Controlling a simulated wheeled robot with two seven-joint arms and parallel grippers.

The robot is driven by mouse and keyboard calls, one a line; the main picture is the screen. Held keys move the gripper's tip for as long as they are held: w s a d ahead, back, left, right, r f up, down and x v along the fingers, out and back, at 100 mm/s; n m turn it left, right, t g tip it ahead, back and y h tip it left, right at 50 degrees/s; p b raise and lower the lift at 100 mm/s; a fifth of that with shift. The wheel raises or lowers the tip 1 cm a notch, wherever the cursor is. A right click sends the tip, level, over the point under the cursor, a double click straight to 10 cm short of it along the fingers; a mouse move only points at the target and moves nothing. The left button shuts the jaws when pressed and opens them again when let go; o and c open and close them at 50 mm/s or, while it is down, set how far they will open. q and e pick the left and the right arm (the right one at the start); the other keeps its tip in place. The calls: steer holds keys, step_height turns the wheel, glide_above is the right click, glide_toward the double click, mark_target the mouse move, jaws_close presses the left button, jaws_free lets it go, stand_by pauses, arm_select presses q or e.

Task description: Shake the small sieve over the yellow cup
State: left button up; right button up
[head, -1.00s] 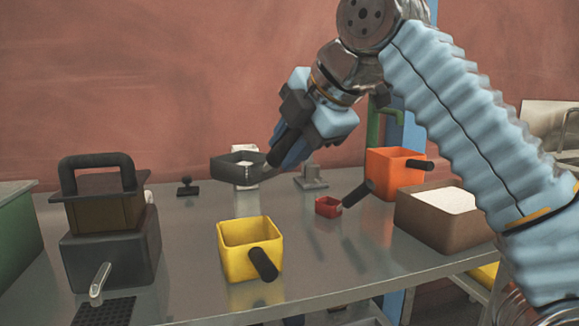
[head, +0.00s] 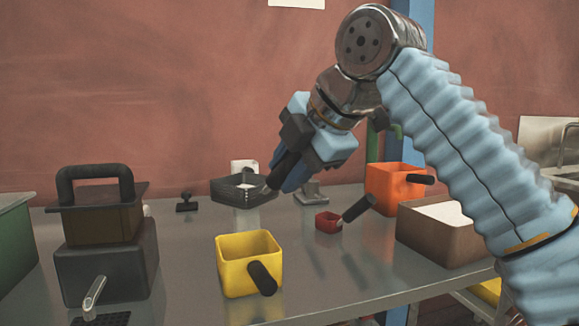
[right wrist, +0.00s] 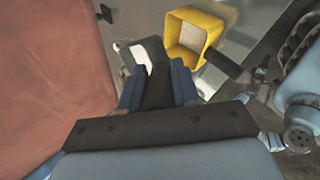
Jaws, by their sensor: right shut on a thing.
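The small sieve (head: 232,192) is a dark grey square pan with some white inside. My right gripper (head: 275,182) is shut on its handle and holds it in the air. The yellow cup (head: 235,275) stands upright on the table with a black handle toward the front right. In the head view the sieve appears above and behind the cup, apart from it; I cannot tell whether it is directly over it. In the right wrist view the sieve (right wrist: 157,85) is between the fingers, and the cup (right wrist: 183,28) lies to its right. My left gripper does not show.
An orange cup (head: 390,182), a small red scoop (head: 328,222) and a brown box of white powder (head: 430,240) stand at the right. A dark machine (head: 105,270) stands at the left. A black stamp-like object (head: 187,204) is at the back. The table around the yellow cup is clear.

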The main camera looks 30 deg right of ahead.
steer(key=shift+f+b, duration=1.3)
steer(key=shift+f, duration=0.35)
step_height(320, 180, down, 3)
steer(key=shift+r+b, duration=0.2)
steer(key=shift+b, duration=0.85)
steer(key=shift+a, duration=0.1)
steer(key=shift+p, duration=0.6)
steer(key=shift+r, duration=0.1)
